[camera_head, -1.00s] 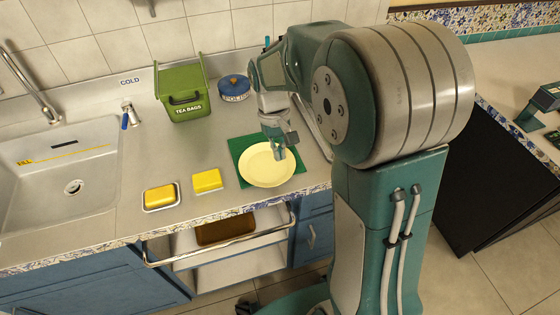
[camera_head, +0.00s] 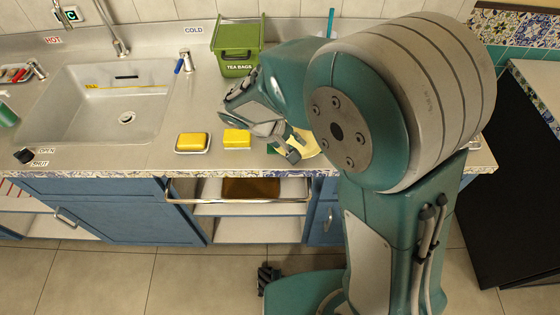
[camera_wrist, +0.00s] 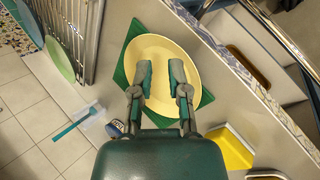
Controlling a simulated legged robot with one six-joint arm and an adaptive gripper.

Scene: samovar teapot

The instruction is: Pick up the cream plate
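The cream plate (camera_wrist: 160,46) lies on a green mat (camera_wrist: 133,25) on the counter. In the head view, only part of the plate (camera_head: 309,146) and a small piece of the mat (camera_head: 272,149) show past my arm. My gripper (camera_wrist: 160,66) is over the plate in the wrist view, with its two fingers apart and plate surface visible between them. Nothing is held between the fingers. In the head view my gripper (camera_head: 291,146) is at the plate's left front side. I cannot tell whether the fingertips touch the plate.
Two yellow blocks stand left of the plate, one (camera_head: 236,138) near it and one (camera_head: 192,141) in a dish. A green tea-bags bin (camera_head: 238,45) stands behind. The sink (camera_head: 110,100) is farther left. A metal rail (camera_head: 237,200) runs below the counter's front edge.

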